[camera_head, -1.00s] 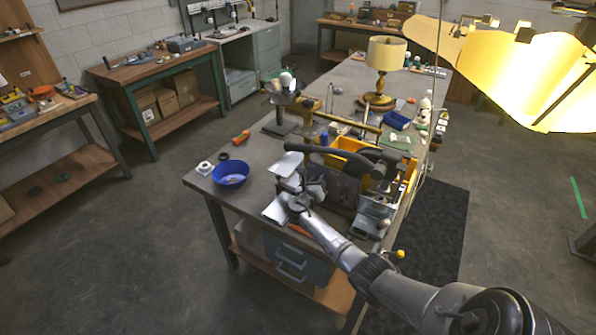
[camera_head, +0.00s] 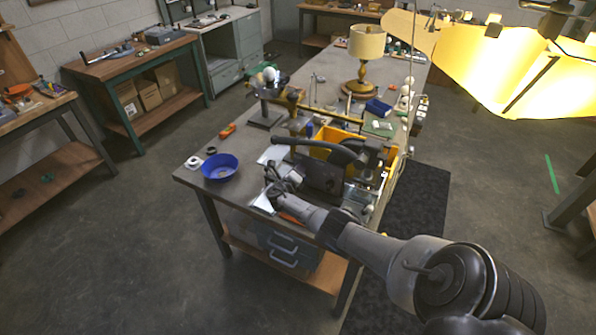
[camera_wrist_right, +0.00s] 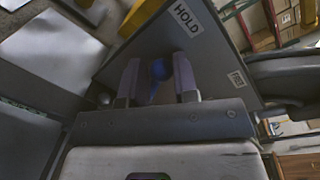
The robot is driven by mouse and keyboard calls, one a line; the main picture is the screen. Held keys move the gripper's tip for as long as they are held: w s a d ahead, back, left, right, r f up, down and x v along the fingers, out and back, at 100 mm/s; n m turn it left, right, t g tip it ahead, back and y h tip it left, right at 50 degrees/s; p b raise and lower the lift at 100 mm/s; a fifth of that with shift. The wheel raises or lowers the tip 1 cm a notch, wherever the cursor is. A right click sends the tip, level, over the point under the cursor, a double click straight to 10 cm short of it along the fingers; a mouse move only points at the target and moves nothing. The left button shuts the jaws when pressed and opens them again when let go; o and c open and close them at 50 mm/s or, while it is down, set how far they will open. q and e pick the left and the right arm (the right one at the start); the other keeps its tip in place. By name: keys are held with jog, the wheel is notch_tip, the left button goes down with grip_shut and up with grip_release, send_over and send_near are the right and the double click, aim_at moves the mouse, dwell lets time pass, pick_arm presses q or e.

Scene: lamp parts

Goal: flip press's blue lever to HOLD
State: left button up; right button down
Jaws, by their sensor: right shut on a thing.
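The dark grey press (camera_head: 322,172), with its curved black handle, stands near the front of the grey workbench. In the right wrist view its plate bears a white HOLD label (camera_wrist_right: 188,17) above the fingers and a second small label (camera_wrist_right: 237,79) to the right, too small to read surely. The blue lever (camera_wrist_right: 158,70), with a round knob, shows between the two fingers of my right gripper (camera_wrist_right: 157,78), which is shut on it. In the head view my right gripper (camera_head: 277,182) is at the press's left side; the lever is hidden there. My left gripper is not in view.
A blue bowl (camera_head: 219,167) and white roll (camera_head: 193,162) stand left of the press. A yellow bin (camera_head: 335,138) is behind it, and a table lamp (camera_head: 364,60) farther back. A large lit yellow shade (camera_head: 490,65) hangs at the upper right. The bench's left front is fairly clear.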

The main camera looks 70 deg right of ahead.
jog(key=shift+s+f, duration=0.1)
jog(key=shift+s, duration=0.05)
jog(key=c, duration=1.3)
grip_release()
jog(key=shift+o, duration=1.4)
jog(key=shift+s, duration=0.1)
jog(key=shift+o, duration=0.8)
jog(key=w+a+r+p, duration=0.1)
jog(key=a+p, duration=0.4)
jog(key=a, duration=0.8)
jog(key=shift+a, duration=0.4)
